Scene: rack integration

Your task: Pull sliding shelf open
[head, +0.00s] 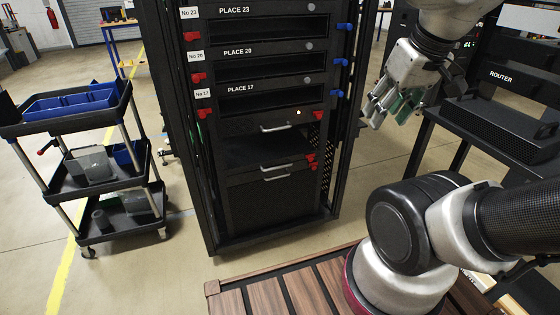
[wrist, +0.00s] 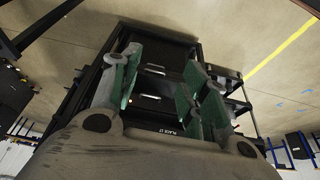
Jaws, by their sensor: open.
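The dark rack (head: 333,195) stands in the middle of the head view. Its lower part has a front with a silver handle (head: 280,127) below PLACE 17, and lower handles (head: 276,167) close together beneath a dark opening (head: 262,148). I cannot tell for certain which handle belongs to the sliding shelf. My gripper (head: 391,108) is open and empty, right of the rack and apart from it, fingers pointing down-left. In the wrist view the green-padded fingers (wrist: 158,88) are spread, with the rack and its handles (wrist: 154,70) upside down between and beyond them.
Red latches (head: 311,159) and blue latches (head: 337,93) line the rack sides. A cart (head: 105,185) with blue bins stands left. A router (head: 505,128) sits on a table at right, close to my arm. Floor between cart and rack is clear.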

